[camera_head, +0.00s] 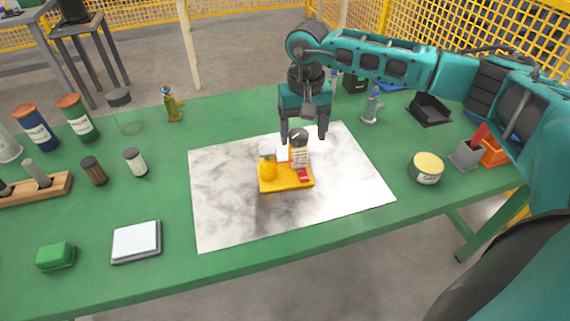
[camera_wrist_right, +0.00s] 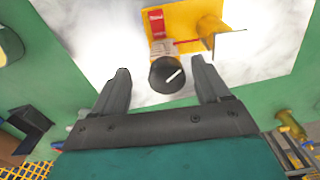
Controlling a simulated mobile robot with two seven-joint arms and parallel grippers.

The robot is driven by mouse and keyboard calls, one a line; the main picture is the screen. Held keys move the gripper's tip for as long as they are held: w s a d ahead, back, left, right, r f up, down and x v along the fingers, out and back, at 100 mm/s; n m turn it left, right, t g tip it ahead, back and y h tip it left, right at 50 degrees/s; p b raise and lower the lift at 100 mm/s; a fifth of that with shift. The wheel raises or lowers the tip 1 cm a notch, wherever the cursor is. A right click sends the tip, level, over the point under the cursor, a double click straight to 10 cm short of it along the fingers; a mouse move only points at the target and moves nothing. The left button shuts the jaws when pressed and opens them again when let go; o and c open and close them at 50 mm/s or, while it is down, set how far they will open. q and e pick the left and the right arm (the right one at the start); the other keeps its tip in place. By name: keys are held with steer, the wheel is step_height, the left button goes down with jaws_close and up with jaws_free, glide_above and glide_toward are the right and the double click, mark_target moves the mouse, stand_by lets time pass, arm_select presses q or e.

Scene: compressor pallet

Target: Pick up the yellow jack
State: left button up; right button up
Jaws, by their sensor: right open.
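A small yellow item, apparently the yellow jack (camera_head: 287,184), lies on the marble-patterned sheet. It has a flat yellow base, an upright yellow part at its left and a red piece at its right front; it also shows in the right wrist view (camera_wrist_right: 183,18). A light grey post with a dark round top (camera_wrist_right: 166,75) stands at its far side. My right gripper (camera_head: 305,137) is open, pointing down above the item's far side. In the wrist view the dark top appears between the fingertips; I cannot tell the height gap. My left gripper is not in view.
The marble sheet (camera_head: 220,220) is mostly bare around the item. A brass figure (camera_head: 173,105) and a grey one (camera_head: 371,106) stand behind. A round tin (camera_head: 426,168) and a black tray (camera_head: 430,109) are at right. Jars and a white-topped pad (camera_head: 136,241) are at left.

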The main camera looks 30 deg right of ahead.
mark_target(300, 145)
steer(key=shift+a+f, duration=0.2)
steer(key=shift+f, duration=1.4)
steer(key=shift+a+f, duration=0.15)
steer(key=shift+f, duration=1.4)
steer(key=shift+r, duration=0.1)
jaws_close()
